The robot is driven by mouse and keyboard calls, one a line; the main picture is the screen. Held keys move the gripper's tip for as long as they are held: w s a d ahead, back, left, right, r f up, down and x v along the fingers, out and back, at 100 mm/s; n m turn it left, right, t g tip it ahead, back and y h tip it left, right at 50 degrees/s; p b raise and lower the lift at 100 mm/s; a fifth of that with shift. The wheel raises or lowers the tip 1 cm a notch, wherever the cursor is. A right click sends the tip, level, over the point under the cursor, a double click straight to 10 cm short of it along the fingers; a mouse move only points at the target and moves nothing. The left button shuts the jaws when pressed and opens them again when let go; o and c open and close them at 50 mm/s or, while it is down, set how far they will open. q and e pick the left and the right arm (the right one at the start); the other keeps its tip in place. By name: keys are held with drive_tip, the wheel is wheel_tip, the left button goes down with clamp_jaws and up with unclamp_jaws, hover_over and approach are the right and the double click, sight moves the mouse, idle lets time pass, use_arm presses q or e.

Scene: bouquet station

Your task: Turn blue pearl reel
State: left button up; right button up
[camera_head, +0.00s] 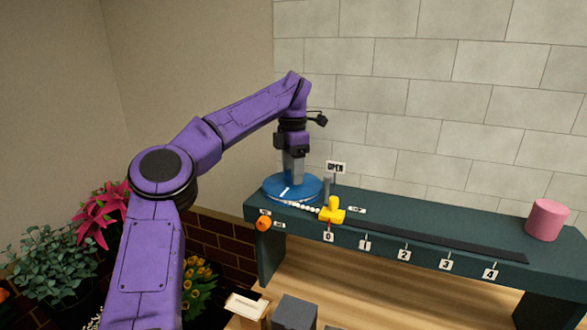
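The blue pearl reel (273,187) is a flat blue disc lying at the left end of the dark green bench, with a white line on its top. A string of white pearls (310,209) runs from its front edge toward a yellow piece. My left gripper (293,180) points straight down at the middle of the reel, with its grey fingers at or just above the top. I cannot tell whether the fingers touch it or are parted. My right gripper is not in view.
The yellow piece (333,212) stands by the 0 mark of a dark track (440,238) numbered 0 to 4. An OPEN sign (336,167) stands behind it. An orange knob (263,223) is on the bench front. A pink cylinder (547,219) stands at the right end.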

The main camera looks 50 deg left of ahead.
use_arm(q)
drive_tip(key=shift+o, duration=0.3)
drive_tip(key=shift+w, duration=0.1)
wheel_tip(320, 180, up, 10)
drive_tip(key=p, duration=0.3)
drive_tip(key=shift+r, duration=0.25)
drive_tip(key=shift+a, duration=0.15)
drive_tip(key=shift+w, duration=0.1)
